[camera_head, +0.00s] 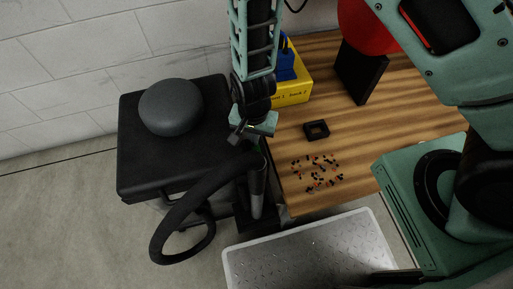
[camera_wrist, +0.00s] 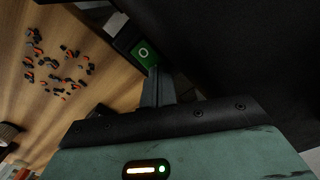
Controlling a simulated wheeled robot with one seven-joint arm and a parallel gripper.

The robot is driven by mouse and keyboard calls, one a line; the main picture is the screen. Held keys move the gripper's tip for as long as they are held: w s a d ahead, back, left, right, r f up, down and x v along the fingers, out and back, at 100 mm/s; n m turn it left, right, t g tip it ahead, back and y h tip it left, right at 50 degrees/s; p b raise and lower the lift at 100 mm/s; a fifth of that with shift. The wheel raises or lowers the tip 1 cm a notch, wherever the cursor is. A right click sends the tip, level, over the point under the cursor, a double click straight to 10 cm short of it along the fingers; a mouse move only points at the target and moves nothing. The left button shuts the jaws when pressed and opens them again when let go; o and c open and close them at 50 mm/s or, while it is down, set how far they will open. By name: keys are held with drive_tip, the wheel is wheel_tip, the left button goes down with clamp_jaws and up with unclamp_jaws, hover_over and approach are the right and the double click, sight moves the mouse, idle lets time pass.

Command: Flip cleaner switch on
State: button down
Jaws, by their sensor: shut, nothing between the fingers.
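The cleaner appears to be the black box-shaped unit (camera_head: 150,172) left of the table, with a thick black hose (camera_head: 185,208) curving down in front of it. In the wrist view a small green square with a pale ring (camera_wrist: 144,52), which looks like a switch face, sits in a dark housing by the table edge. My gripper (camera_head: 237,134) is shut and empty, low between the black unit and the table. In the wrist view its fingertips (camera_wrist: 155,72) lie just below the green square; I cannot tell whether they touch it. In the head view my gripper hides this spot.
A wooden table (camera_head: 360,130) holds scattered small parts (camera_head: 318,172), a black square frame (camera_head: 316,129), a yellow box (camera_head: 294,92) and an upright black panel (camera_head: 360,72). A dark grey dome (camera_head: 170,107) tops the black unit. A metal plate platform (camera_head: 310,250) stands in front.

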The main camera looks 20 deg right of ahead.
drive_tip(key=shift+f, duration=0.2)
wheel_tip(320, 180, up, 7)
drive_tip(key=p, duration=0.7)
drive_tip(key=shift+r, duration=0.1)
idle(0.6)
